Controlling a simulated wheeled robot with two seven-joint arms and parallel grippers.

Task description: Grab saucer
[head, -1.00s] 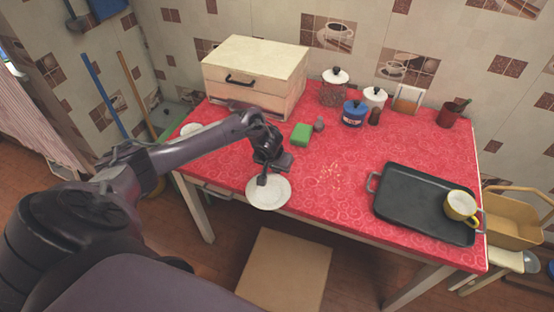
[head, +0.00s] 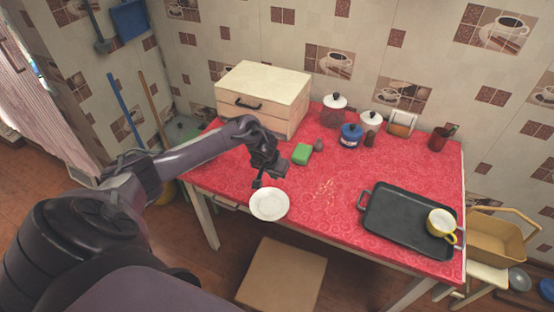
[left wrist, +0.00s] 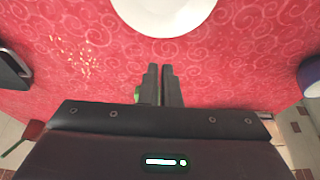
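A white saucer (head: 269,205) lies flat on the red tablecloth near the table's front edge. It also shows at the top of the left wrist view (left wrist: 165,12), cut off by the frame, beyond the fingertips. My left gripper (head: 258,183) is just beyond the saucer's upper-left edge, pointing down. In the left wrist view its two fingers (left wrist: 161,70) are side by side with only a thin gap and nothing between them. The fingers look apart from the saucer. My right gripper is not in view.
A black tray (head: 405,215) with a yellow cup (head: 440,222) stands at the right. A green block (head: 301,154), a blue pot (head: 350,136), jars and a wooden drawer box (head: 262,95) stand farther back. A stool (head: 283,275) is in front.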

